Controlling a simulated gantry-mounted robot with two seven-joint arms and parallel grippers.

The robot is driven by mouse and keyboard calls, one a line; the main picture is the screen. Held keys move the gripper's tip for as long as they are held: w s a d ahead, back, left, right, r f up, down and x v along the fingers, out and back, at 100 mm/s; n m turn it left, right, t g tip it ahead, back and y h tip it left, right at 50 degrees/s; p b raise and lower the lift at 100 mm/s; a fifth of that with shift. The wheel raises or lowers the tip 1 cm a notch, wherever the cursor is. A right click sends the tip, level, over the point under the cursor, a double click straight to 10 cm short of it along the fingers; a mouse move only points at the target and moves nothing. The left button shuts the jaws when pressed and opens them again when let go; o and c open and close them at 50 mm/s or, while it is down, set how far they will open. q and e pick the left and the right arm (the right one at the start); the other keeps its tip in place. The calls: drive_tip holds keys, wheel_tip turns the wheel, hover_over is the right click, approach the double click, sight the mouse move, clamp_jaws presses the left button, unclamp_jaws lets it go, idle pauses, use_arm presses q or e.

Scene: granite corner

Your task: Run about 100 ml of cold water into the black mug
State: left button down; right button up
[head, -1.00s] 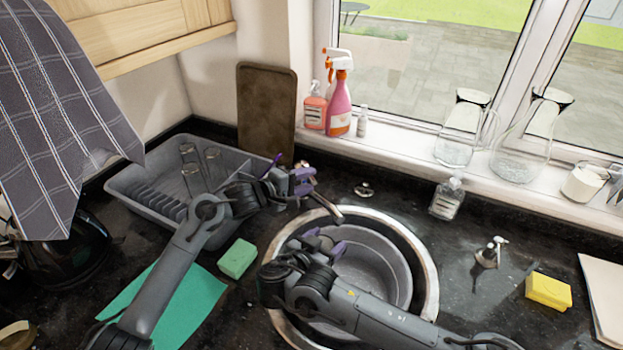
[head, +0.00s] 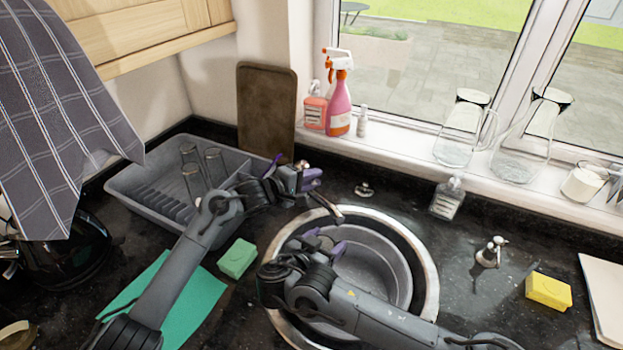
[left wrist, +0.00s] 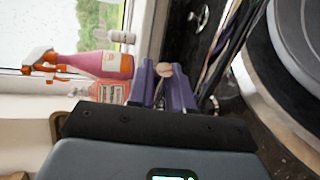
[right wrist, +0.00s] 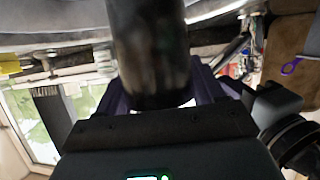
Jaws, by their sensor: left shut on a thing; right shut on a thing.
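My left gripper (head: 312,180) is shut at the tap. In the left wrist view its purple fingers (left wrist: 170,88) close around a small pale knob (left wrist: 164,69), which looks like a tap handle. The metal tap spout (head: 328,205) reaches over the sink's back left rim. My right gripper (head: 328,244) is low over the sink, shut on the black mug (right wrist: 150,45). The mug fills the middle of the right wrist view between the purple fingers. In the head view my right arm and gripper hide the mug. I cannot see its inside, nor any running water.
A grey bowl (head: 385,262) sits inside the round metal sink (head: 428,270). A grey dish rack (head: 135,185) with glasses stands left of the tap. A green sponge (head: 237,258), a clear bottle (head: 447,198), a soap pump (head: 490,252) and a yellow sponge (head: 548,291) are around the sink.

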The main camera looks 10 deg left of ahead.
use_arm(q)
drive_tip(key=shift+w+a+r+n+g, duration=0.1)
drive_tip(key=shift+w+r+n+g, duration=0.2)
drive_tip(key=shift+r, duration=0.2)
drive_tip(key=shift+w+r+n+g, duration=0.1)
drive_tip(key=shift+r+n+g, duration=0.1)
drive_tip(key=shift+r+n, duration=0.25)
drive_tip(key=shift+w+a+r+n+g, duration=0.25)
drive_tip(key=shift+w+r+n+g, duration=0.05)
drive_tip(key=shift+r+n+g, duration=0.3)
drive_tip(key=c, duration=1.1)
unclamp_jaws()
drive_tip(key=shift+s, duration=0.1)
drive_tip(key=v, duration=1.2)
drive_tip(key=shift+f, duration=0.1)
